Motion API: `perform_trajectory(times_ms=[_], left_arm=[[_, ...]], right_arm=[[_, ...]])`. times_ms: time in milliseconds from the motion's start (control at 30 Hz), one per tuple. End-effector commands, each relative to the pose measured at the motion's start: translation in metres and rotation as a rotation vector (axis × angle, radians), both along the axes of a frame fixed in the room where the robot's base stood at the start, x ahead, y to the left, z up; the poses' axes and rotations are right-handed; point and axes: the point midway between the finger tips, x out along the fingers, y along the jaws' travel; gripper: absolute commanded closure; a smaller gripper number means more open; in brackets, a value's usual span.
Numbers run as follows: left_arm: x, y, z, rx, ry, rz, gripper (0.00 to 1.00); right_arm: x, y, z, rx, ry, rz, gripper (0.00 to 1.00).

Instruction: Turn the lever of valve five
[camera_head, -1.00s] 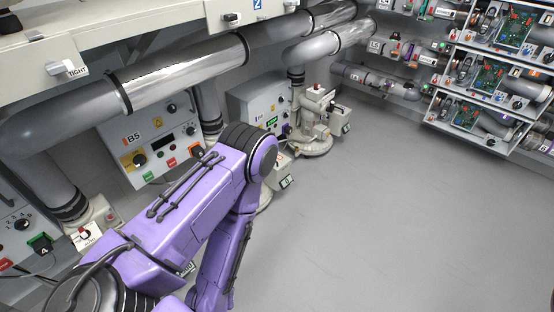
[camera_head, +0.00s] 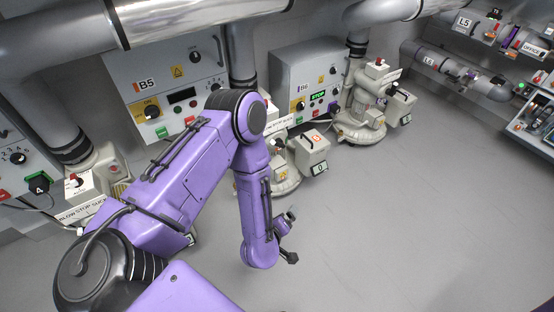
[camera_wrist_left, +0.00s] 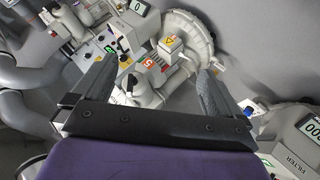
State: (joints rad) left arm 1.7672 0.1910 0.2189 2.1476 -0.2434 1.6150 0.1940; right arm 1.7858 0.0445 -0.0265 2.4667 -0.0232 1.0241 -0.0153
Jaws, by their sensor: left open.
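The B5 control box (camera_head: 165,95) stands by the wall in the head view. A pale blower unit (camera_head: 285,180) is in front of it, partly hidden by my left arm. My right gripper is out of view.
The B6 box (camera_head: 310,88) and another blower unit (camera_head: 360,115) stand further right. A unit labelled BLOW STOP SUCK (camera_head: 88,190) is at left. Large grey pipes (camera_head: 60,40) run above. The floor (camera_head: 430,210) at right is clear.

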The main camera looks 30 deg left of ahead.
Motion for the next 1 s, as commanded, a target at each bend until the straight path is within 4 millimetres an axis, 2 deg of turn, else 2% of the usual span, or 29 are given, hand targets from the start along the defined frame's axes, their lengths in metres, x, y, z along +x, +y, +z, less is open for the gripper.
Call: perform_trajectory(times_ms=[33,100,200,300,400,500,600,767,1000], left_arm=[[0.035,-0.003,-0.042,-0.074,-0.137,0.075,0.00],[0.080,-0.002,-0.049,-0.191,-0.341,0.187,0.00],[0.134,0.012,-0.052,-0.364,-0.633,0.348,0.00],[0.172,0.036,-0.048,-0.535,-0.918,0.499,0.00],[0.192,0.065,-0.042,-0.680,-1.161,0.620,0.00],[0.201,0.088,-0.034,-0.783,-1.334,0.698,0.00],[0.204,0.102,-0.027,-0.839,-1.431,0.740,0.00],[0.212,0.117,-0.019,-0.858,-1.467,0.757,0.00],[0.244,0.157,-0.008,-0.855,-1.463,0.757,0.00]], right_arm=[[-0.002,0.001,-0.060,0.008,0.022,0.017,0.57],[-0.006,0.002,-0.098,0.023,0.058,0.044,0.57],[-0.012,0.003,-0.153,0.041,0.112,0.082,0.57],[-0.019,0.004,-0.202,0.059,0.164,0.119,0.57],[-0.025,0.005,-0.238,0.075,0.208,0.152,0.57],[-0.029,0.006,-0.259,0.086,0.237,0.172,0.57],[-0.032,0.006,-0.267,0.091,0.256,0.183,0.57],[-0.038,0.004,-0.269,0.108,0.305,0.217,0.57],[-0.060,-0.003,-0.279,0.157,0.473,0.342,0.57]])
